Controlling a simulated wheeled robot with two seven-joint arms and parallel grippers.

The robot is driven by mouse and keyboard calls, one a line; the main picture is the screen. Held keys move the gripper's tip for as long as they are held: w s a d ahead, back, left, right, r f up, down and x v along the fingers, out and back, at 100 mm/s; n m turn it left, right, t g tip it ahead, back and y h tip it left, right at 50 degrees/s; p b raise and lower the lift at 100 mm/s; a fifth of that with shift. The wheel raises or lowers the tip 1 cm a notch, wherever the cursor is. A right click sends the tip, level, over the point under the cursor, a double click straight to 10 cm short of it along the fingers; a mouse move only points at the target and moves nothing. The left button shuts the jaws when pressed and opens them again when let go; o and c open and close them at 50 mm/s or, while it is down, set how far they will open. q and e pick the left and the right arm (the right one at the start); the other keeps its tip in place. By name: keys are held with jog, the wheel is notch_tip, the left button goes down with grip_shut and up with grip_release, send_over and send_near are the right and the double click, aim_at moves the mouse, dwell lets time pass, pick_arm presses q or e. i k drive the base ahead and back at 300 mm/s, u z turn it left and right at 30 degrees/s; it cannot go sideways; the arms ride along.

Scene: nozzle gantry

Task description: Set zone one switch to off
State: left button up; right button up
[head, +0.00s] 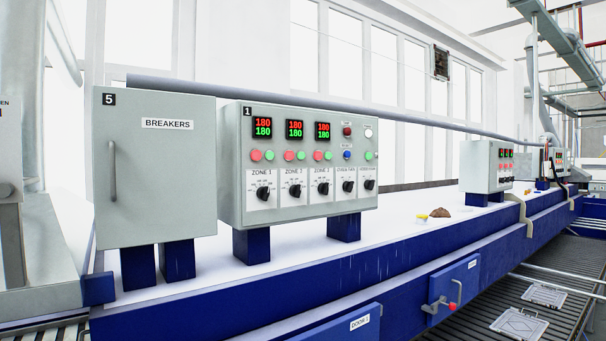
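The zone one switch (263,193) is a black rotary knob on a white plate labelled ZONE 1, at the left of the switch row on the grey control panel (230,165) marked 1. Which position its pointer marks is too small to tell. Above it are a red-and-green 180/180 display (263,127) and a red and a green button. Similar black knobs for zone two (293,191) and zone three (323,188) sit to its right, then two more knobs. Neither of my grippers is in view.
A grey breakers cabinet (155,190) marked 5, with a vertical handle, stands left of the panel and further forward. Both stand on blue posts over a white-topped blue bench (290,265). A blue door with a red-tipped handle (452,307) is low at right. A further panel (487,165) stands beyond.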

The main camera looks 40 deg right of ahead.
aim_at(263, 192)
jog(key=k, duration=0.65)
jog(key=z, duration=0.5)
jog(key=i, duration=1.2)
jog(key=u, duration=0.35)
